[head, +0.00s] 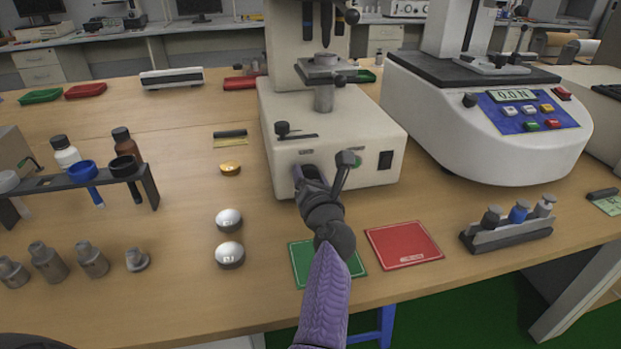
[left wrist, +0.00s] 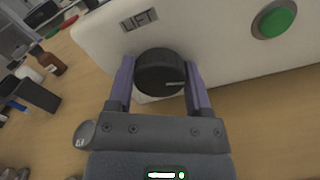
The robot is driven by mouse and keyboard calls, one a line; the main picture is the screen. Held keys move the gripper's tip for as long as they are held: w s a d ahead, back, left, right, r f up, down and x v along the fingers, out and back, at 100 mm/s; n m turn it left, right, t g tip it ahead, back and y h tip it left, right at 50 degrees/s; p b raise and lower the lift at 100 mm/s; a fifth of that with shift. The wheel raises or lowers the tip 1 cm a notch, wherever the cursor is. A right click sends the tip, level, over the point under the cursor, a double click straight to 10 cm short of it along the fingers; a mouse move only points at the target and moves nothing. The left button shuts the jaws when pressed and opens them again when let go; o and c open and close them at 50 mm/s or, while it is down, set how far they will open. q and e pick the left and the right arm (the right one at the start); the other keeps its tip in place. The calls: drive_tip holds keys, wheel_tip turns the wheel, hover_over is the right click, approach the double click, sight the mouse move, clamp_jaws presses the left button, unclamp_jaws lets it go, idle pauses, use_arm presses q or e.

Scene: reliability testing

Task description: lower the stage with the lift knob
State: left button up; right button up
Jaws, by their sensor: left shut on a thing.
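My left gripper (head: 311,176) is at the lower left of the front face of a white tester (head: 345,140), its arm coming up from the bottom. In the left wrist view, its two purple fingers (left wrist: 158,80) are shut on the black round lift knob (left wrist: 160,72), one on each side. A light mark on the knob points right. The label LIFT (left wrist: 140,20) is above it. The gripper hides the knob in the head view. The stage (head: 325,70) is a grey plate on a short metal post above the tester's base. My right gripper is not in view.
A green button (left wrist: 273,20) is right of the knob. A black switch (head: 385,160) is further right on the face. Green (head: 300,262) and red (head: 404,245) mats lie in front. A second tester (head: 485,130) stands at right.

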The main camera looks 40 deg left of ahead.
use_arm(q)
drive_tip(key=n+b, duration=0.1)
drive_tip(key=n, duration=0.3)
drive_tip(key=shift+f+n, duration=0.15)
drive_tip(key=shift+n, duration=0.15)
drive_tip(key=n, duration=0.2)
drive_tip(key=shift+n+b, duration=0.3)
drive_tip(key=n+b, duration=0.1)
drive_tip(key=n, duration=0.2)
drive_tip(key=shift+s+f+n, duration=0.1)
drive_tip(key=shift+n, duration=0.3)
drive_tip(key=n+b, duration=0.1)
drive_tip(key=n, duration=0.4)
drive_tip(key=shift+a+b, duration=0.1)
drive_tip(key=shift+b, duration=0.25)
drive_tip(key=n+b, duration=0.1)
drive_tip(key=n, duration=0.2)
drive_tip(key=shift+n+b, duration=0.4)
drive_tip(key=shift+n, duration=0.7)
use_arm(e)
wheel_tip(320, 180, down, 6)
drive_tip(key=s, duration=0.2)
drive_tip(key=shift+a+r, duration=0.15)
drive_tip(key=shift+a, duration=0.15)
use_arm(q)
drive_tip(key=shift+n, duration=0.3)
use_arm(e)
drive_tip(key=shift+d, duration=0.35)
